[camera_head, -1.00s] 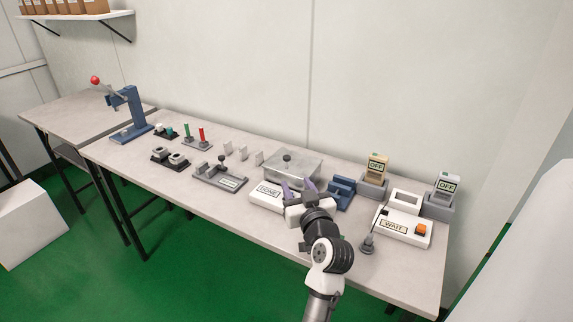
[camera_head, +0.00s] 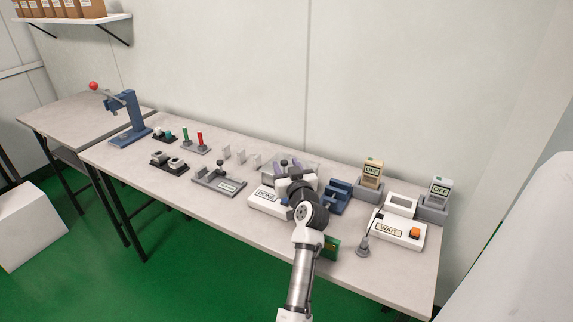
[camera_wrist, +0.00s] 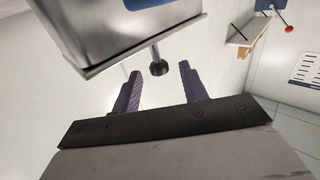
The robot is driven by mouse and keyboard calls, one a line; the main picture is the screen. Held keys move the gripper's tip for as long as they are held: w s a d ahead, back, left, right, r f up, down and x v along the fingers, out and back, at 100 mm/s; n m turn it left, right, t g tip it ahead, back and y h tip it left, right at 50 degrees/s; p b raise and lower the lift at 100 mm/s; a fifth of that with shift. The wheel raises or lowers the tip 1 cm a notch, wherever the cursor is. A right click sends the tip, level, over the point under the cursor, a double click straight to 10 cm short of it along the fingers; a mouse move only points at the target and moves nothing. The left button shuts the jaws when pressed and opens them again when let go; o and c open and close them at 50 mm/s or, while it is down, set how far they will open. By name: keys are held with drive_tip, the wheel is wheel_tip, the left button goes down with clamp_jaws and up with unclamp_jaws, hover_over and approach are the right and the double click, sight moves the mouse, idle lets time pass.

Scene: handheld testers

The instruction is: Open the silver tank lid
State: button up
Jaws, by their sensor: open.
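The silver tank (camera_head: 267,172) stands towards the back of the table, partly hidden by my gripper in the head view. In the wrist view the tank (camera_wrist: 115,28) fills the upper left, appearing upside down. Its lid (camera_wrist: 130,52) looks seated on the tank. A dark round knob (camera_wrist: 158,68) on a short stem sticks out from the lid. My gripper (camera_wrist: 159,78) is open, with its two purple fingers on either side of the knob's line. The knob appears between or just beyond the fingertips; contact is not visible.
A white DONE box (camera_head: 266,198) sits in front of the tank. A blue fixture (camera_head: 338,195) stands to the right, with OFF testers (camera_head: 371,172) and a WAIT box (camera_head: 399,233) beyond. A green board (camera_head: 331,247) lies near the front edge beside my arm.

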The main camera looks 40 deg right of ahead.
drive_tip(key=shift+w, duration=0.2)
clamp_jaws()
drive_tip(key=shift+d+r, duration=0.1)
drive_tip(key=shift+d, duration=0.05)
